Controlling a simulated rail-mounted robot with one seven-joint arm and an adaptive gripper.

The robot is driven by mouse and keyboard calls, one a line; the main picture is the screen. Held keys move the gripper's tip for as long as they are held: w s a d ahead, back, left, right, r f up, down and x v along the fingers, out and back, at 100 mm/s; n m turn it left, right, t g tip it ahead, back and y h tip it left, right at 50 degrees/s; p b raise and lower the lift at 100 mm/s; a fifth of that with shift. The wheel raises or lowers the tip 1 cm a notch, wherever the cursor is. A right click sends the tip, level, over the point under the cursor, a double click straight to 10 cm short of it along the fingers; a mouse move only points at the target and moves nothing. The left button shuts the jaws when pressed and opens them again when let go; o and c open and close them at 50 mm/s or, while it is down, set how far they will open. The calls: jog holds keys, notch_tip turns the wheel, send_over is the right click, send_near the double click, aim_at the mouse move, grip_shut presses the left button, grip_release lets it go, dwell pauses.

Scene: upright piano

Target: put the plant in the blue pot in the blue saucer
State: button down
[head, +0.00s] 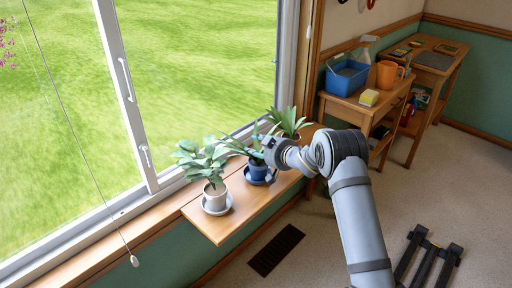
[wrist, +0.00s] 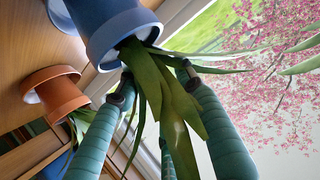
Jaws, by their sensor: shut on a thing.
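The plant in the blue pot (head: 258,171) is in the middle of the wooden sill shelf, with long narrow green leaves. The blue saucer (head: 268,181) shows under it; I cannot tell whether the pot rests in it or is just above. My gripper (head: 262,151) reaches in from the right over this plant. In the wrist view the picture is turned over: the blue pot (wrist: 122,30) is at the top and its saucer (wrist: 60,17) at its upper left. My teal fingers (wrist: 157,82) are shut on the plant among its leaves, near the pot rim.
A plant in a white pot (head: 215,195) stands in a pale saucer on the near left of the shelf (head: 225,230). A plant in a terracotta pot (wrist: 52,90) is close behind. The window stands along the left. A side table with a blue bin (head: 345,80) is at the right.

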jog(key=c, duration=1.1)
grip_release()
jog(key=shift+r, duration=0.15)
jog(key=v, duration=1.2)
jog(key=shift+s, duration=0.1)
